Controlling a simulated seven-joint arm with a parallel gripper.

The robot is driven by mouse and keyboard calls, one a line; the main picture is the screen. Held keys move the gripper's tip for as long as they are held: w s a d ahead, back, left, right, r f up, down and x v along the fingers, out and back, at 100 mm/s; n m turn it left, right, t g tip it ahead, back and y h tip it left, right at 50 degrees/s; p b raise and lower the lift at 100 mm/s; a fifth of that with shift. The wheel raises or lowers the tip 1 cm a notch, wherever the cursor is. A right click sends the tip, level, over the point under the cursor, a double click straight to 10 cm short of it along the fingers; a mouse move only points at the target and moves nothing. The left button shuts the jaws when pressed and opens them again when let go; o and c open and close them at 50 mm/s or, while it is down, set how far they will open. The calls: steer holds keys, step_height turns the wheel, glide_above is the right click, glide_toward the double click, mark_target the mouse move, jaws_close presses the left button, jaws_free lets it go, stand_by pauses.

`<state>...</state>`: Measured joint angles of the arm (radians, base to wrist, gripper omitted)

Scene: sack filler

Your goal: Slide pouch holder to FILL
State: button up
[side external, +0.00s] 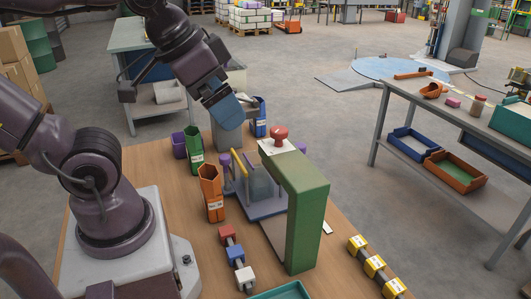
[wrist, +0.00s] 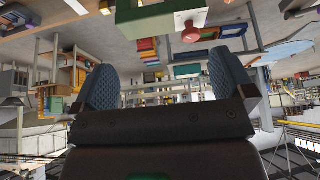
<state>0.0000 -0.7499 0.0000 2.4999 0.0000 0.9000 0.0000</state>
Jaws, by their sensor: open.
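The sack filler is a green arched frame (side external: 305,210) on the wooden table. Beneath and left of its arch, a low grey-purple carriage (side external: 258,211) carries a clear pouch (side external: 260,186), a yellow bar and purple posts; it looks like the pouch holder. A FILL mark cannot be read. My gripper (side external: 226,112) is open and empty, with blue finger pads, high above and behind the carriage, apart from it. In the wrist view its two fingers (wrist: 163,85) stand wide apart with nothing held between them.
A red mushroom button (side external: 280,134) sits on top of the green frame. Left of the carriage stand orange (side external: 210,192) and green (side external: 194,150) bins. Coloured blocks (side external: 236,256) line the front, and yellow blocks (side external: 373,265) the right. A side bench (side external: 440,120) stands at right.

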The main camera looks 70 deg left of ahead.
mark_target(300, 145)
steer(key=shift+a, duration=0.15)
steer(key=c, duration=0.5)
steer(key=w+a+f+g, duration=0.1)
steer(key=w+a+f+n+g+y, duration=0.1)
steer(key=w+a, duration=0.1)
steer(key=shift+w+f, duration=0.15)
steer(key=shift+f, duration=0.05)
steer(key=c, duration=0.3)
steer(key=w+a+m+g, duration=0.1)
steer(key=w+m, duration=0.1)
steer(key=w+a+f+m+g, duration=0.1)
steer(key=w+m, duration=0.1)
steer(key=w+a+f+m, duration=0.1)
steer(key=w+m, duration=0.1)
steer(key=w, duration=0.1)
steer(key=shift+f+m+g, duration=0.1)
steer(key=shift+m+g, duration=0.2)
steer(key=shift+g, duration=0.1)
steer(key=w+a+m+h, duration=0.15)
steer(key=w+m, duration=0.35)
steer(key=m, duration=0.7)
steer(key=w+a+m+y, duration=0.15)
steer(key=w+m, duration=0.35)
steer(key=m, duration=0.7)
steer(key=shift+g+h, duration=0.4)
steer(key=shift+h, duration=0.1)
steer(key=f, duration=1.3)
steer(key=shift+s, duration=0.25)
steer(key=shift+c, duration=0.2)
